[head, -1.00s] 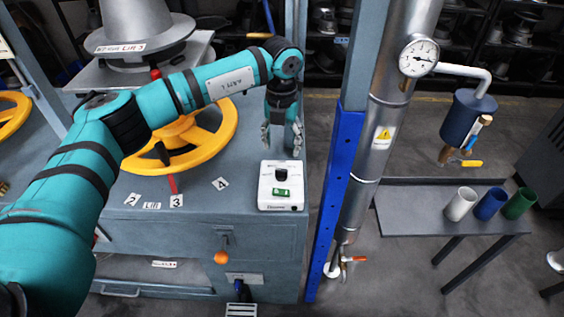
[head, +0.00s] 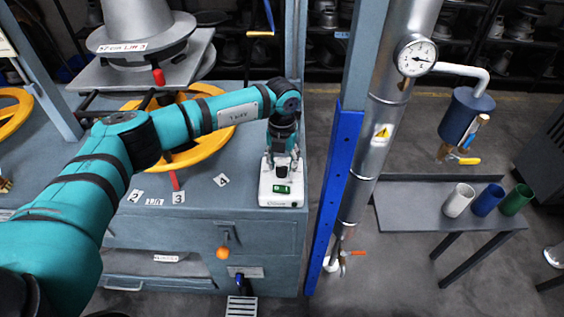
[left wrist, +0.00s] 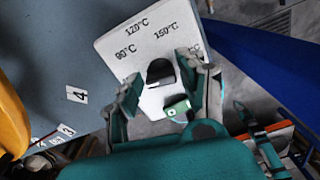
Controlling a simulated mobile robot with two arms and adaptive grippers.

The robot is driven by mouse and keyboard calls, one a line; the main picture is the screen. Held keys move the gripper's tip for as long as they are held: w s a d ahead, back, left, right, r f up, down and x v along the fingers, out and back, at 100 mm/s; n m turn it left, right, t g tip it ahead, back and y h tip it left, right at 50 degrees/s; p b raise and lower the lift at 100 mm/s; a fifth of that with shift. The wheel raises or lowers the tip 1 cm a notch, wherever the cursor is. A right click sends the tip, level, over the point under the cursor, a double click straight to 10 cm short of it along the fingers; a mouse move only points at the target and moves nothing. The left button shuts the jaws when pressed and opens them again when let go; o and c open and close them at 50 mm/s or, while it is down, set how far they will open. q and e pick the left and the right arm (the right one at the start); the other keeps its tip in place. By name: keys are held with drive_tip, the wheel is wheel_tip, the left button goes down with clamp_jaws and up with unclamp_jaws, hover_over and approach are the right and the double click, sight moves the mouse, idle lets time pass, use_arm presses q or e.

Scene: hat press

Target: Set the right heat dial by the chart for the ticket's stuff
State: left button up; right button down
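The heat dial is a white box (head: 268,199) at the right front corner of the grey cabinet. It carries a black knob (left wrist: 160,72) and a green part (left wrist: 177,108). In the left wrist view, marks for 90°C, 120°C and 150°C show around the knob; another at the right is partly covered. My left gripper (head: 282,160) is over the box. In the left wrist view, its fingers (left wrist: 166,90) are apart on either side of the knob; contact cannot be told. My right gripper is out of view. I see no readable chart or ticket.
A yellow handwheel (head: 200,155) stands left of the dial, under a grey hat block (head: 145,25). A blue post (head: 335,200) and a steel pipe (head: 362,165) with a gauge (head: 416,57) rise at the right. White, blue and green cups stand on a side table (head: 400,212).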

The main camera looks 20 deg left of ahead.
use_arm(q)
drive_tip(key=c, duration=0.7)
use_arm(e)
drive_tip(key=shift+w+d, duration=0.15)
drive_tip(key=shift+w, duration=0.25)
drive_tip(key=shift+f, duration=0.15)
use_arm(q)
drive_tip(key=shift+f+m+b, duration=0.15)
drive_tip(key=shift+m+b, duration=1.2)
drive_tip(key=shift+m, duration=0.15)
drive_tip(key=m+b, duration=0.2)
drive_tip(key=m, duration=0.1)
drive_tip(key=shift+d, duration=0.1)
drive_tip(key=shift+m+b, duration=0.6)
drive_tip(key=shift+m, duration=0.3)
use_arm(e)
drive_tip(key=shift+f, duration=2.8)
use_arm(q)
drive_tip(key=shift+r, duration=0.2)
